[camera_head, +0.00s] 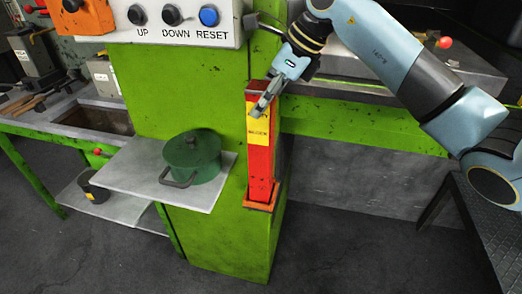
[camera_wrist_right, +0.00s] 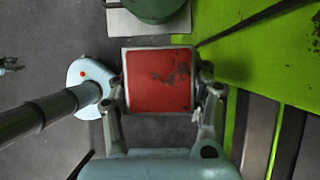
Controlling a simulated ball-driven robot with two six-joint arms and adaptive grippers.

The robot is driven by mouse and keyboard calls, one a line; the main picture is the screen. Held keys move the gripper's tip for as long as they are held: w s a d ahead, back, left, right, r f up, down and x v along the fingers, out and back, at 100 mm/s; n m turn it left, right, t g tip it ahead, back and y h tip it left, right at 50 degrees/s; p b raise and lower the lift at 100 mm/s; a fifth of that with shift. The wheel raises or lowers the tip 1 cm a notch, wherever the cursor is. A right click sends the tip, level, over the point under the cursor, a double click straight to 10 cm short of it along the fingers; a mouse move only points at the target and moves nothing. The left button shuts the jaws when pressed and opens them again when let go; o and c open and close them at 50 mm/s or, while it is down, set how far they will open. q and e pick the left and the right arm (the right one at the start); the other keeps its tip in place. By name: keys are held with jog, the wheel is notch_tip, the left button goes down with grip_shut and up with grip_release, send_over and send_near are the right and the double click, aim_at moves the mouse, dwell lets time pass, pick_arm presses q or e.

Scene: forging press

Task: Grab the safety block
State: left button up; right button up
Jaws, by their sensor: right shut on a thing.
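The safety block is a tall red post (camera_head: 261,165) with a yellow label. It stands upright in an orange holder at the front right corner of the green press column. My right gripper (camera_head: 264,106) is at its upper end, with the arm coming in from the upper right. In the right wrist view the block's red, scuffed top (camera_wrist_right: 158,80) lies between the two fingers of the right gripper (camera_wrist_right: 161,93), which is shut on it. The block's lower end is hidden in the holder. My left gripper is not seen in the head view.
A green lidded pot (camera_head: 192,157) stands on a grey shelf (camera_head: 130,172) left of the block. A control panel (camera_head: 170,22) with UP, DOWN and RESET buttons is above. A dark perforated table (camera_head: 492,215) stands at the right. Floor in front is clear.

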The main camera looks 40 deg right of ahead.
grip_shut()
jog(key=shift+r, duration=0.1)
jog(key=shift+r, duration=0.1)
